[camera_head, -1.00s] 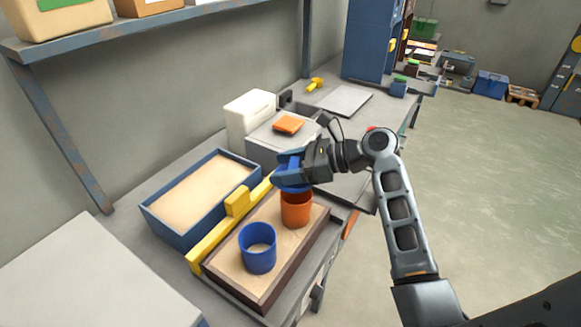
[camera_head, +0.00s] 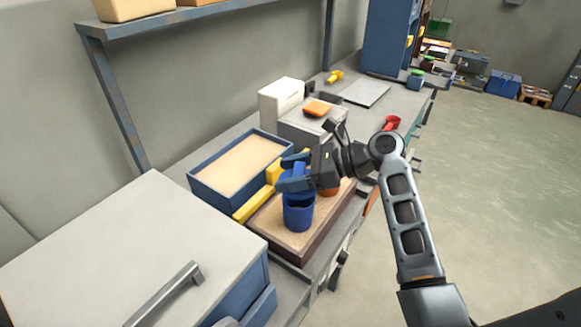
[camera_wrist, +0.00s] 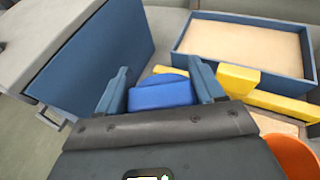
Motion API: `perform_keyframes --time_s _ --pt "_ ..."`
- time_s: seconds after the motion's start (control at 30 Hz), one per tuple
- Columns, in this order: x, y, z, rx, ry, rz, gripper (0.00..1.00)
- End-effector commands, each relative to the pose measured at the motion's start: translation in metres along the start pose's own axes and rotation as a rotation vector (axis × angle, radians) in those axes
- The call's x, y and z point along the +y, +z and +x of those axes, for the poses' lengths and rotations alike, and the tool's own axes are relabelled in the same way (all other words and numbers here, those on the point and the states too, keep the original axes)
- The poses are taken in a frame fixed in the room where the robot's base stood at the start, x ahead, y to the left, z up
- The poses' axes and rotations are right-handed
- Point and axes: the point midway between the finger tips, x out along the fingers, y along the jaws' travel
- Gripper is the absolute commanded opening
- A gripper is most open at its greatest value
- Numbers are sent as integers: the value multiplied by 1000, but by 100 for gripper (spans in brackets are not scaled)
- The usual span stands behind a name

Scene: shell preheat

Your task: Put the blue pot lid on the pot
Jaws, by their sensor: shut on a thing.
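My gripper (camera_head: 297,172) is shut on the blue pot lid (camera_head: 298,186). In the wrist view, the lid's block-like handle (camera_wrist: 161,94) sits between the two fingers, with part of the round lid behind it. The blue pot (camera_head: 298,216) stands upright on the sandy-coloured bed of a brown-edged tray (camera_head: 300,255). The lid is over the blue pot in the head view, and the pot's dark opening still shows below it. I cannot tell the exact gap. The orange pot (camera_head: 329,191) is mostly hidden behind my gripper; its rim shows in the wrist view (camera_wrist: 292,152).
A blue-walled sand box (camera_head: 215,200) and a yellow bar (camera_head: 252,206) lie left of the tray. A large white-topped blue cabinet (camera_head: 130,240) stands at front left. A grey box with an orange item (camera_head: 317,107) is behind. Open floor lies to the right.

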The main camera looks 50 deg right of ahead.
Motion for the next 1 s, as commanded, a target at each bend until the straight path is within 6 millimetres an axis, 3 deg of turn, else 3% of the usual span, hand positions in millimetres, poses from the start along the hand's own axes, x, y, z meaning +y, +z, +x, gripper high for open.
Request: perform_keyframes --time_s 0.1,0.3,1.0 --pt "0 -16 6 0 -1 0 38" --pt "0 -28 11 0 0 0 38" --pt "0 -30 12 0 0 0 38"
